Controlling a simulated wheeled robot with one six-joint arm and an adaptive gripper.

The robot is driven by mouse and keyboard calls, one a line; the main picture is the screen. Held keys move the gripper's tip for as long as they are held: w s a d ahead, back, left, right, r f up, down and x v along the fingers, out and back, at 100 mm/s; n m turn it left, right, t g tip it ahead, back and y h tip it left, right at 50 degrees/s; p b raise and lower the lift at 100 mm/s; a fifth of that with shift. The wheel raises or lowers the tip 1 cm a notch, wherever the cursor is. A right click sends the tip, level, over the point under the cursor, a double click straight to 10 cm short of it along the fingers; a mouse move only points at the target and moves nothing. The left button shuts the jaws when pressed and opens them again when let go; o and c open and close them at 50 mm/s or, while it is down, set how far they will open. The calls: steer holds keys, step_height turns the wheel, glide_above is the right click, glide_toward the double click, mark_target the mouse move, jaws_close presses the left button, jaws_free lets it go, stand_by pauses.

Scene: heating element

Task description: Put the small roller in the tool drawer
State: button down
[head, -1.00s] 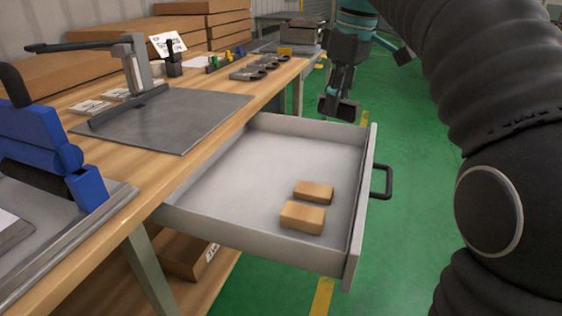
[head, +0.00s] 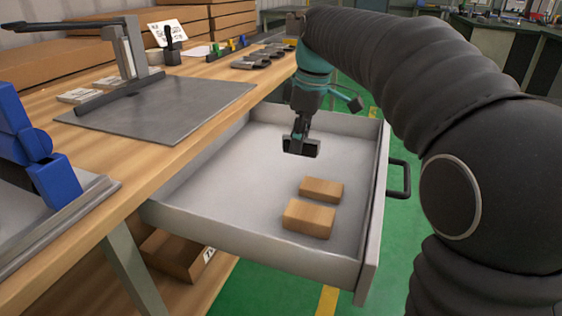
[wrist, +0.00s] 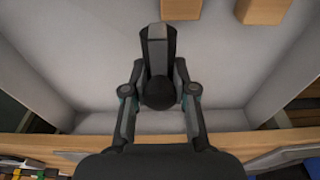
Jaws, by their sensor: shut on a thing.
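My gripper (head: 300,126) hangs over the far part of the open tool drawer (head: 262,250). It is shut on the small roller (head: 301,148), a dark thing with a grey part. In the wrist view, the roller (wrist: 157,45) sits between the two fingers (wrist: 160,92) and extends up the picture, above the drawer's pale floor. The roller appears held above that floor; the exact gap is hard to tell. My fingers hide part of it.
Two wooden blocks (head: 321,190) (head: 309,218) lie in the near right part of the drawer. The rest of its floor is bare. The drawer handle (head: 399,178) sticks out on the right. The workbench (head: 190,135) with a metal plate (head: 155,112) runs along the left.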

glide_above(279, 173)
step_height(279, 173, down, 3)
steer(key=shift+s+d+f, duration=0.1)
steer(key=shift+d, duration=0.05)
steer(key=shift+f+b, duration=0.35)
steer(key=shift+f, duration=1.55)
steer(key=shift+f, duration=0.1)
steer(key=c, duration=0.9)
jaws_free()
steer(key=shift+c, duration=0.2)
steer(key=r, duration=0.4)
steer(key=d+r+p, duration=0.1)
steer(key=r, duration=0.3)
steer(key=r+p, duration=0.1)
steer(key=r, duration=0.3)
steer(key=shift+s+d, duration=0.3)
steer(key=shift+d, duration=0.1)
